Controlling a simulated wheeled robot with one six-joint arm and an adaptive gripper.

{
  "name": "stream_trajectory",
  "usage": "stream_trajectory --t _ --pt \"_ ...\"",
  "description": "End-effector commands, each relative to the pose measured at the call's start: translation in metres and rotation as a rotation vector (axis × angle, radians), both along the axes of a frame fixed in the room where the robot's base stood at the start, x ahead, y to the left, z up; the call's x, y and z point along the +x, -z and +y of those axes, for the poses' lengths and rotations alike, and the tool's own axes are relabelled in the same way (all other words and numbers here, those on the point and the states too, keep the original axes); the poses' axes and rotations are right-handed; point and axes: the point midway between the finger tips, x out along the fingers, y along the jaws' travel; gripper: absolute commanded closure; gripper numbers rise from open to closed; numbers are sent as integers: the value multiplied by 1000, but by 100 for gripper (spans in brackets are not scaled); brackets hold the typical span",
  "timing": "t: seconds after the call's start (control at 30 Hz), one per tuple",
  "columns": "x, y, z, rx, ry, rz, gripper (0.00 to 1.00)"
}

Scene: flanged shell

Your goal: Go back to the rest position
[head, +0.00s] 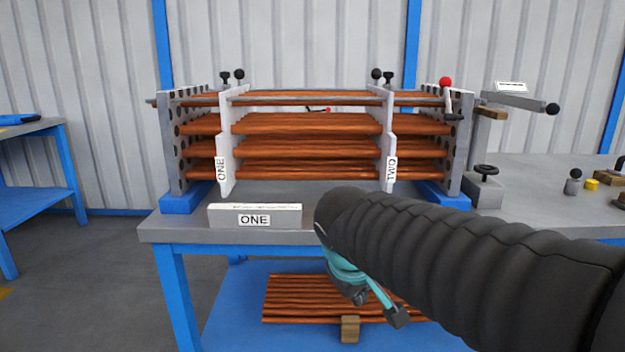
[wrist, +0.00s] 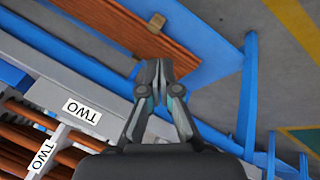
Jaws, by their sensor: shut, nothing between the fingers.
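My gripper (head: 379,309) hangs in front of the workbench's front edge, above the lower shelf, with my dark sleeved arm reaching in from the right. In the wrist view my gripper (wrist: 157,66) has its fingertips together and holds nothing. The flanged shell frame (head: 188,140) stands on the bench with rows of copper-coloured tubes (head: 308,124) through white plates marked ONE (head: 225,185) and TWO (head: 391,150). My gripper is apart from them.
A block labelled ONE (head: 255,216) lies at the bench's front edge; a block labelled TWO (wrist: 82,111) shows in the wrist view. Spare tubes (head: 300,300) lie on the blue lower shelf (head: 232,325). A side bench (head: 550,185) with small parts is at right. Floor at left is clear.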

Motion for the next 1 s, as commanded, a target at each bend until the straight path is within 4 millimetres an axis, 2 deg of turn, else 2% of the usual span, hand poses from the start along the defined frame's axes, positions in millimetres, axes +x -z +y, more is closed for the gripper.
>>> stream_trajectory --t 0.03,0.2,0.4,0.5,0.63,1.0 --pt "-23 12 -10 66 49 16 100" --pt "-86 48 -28 266 207 47 100" --pt "-139 72 -51 396 361 25 100" --pt "-150 69 -65 407 404 -19 100" --pt "-153 58 -77 416 441 -72 100" --pt "-153 57 -80 416 453 -76 100"
